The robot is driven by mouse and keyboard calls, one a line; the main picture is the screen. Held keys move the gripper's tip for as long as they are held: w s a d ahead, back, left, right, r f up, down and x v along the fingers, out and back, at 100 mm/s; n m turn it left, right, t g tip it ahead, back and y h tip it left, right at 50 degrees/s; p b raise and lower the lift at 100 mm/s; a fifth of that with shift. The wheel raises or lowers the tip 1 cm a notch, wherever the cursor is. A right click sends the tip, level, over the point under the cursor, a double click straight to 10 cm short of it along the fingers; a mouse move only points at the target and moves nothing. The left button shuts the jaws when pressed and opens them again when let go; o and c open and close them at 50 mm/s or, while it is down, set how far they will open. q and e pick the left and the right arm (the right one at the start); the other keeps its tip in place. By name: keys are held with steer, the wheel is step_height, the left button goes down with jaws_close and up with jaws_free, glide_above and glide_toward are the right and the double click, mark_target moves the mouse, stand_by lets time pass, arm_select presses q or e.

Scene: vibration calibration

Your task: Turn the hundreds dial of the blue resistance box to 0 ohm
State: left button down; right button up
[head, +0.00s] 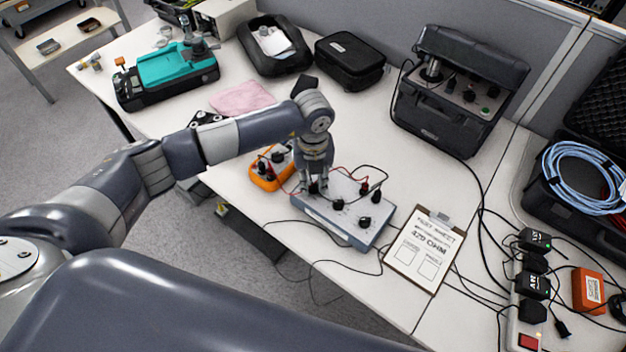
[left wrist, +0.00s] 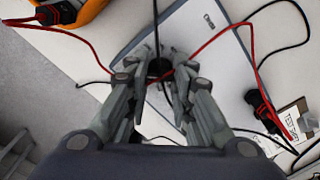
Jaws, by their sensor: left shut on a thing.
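The resistance box (head: 331,232) lies near the front edge of the white table, with a pale top panel and blue-grey sides. Black dials stand in a row on it: a middle dial (head: 338,204) and a right dial (head: 364,222) are free. My left gripper (head: 314,187) reaches down from above onto the leftmost dial and is shut on it. In the left wrist view this black dial (left wrist: 159,67) sits between the fingertips, largely covered by them. The dial markings are too small to read, so its setting cannot be told. My right gripper is out of view.
An orange multimeter (head: 268,171) stands close left of the box. Red and black leads run over the box beside my fingers. A clipboard (head: 425,247) reading 429 ohm lies to the right. A black case instrument (head: 440,117) stands behind; the table between is clear.

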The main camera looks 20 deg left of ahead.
mark_target(313, 185)
arm_select(q)
steer(key=c, duration=1.4)
jaws_free()
steer(key=shift+o, duration=0.2)
step_height(313, 185, up, 12)
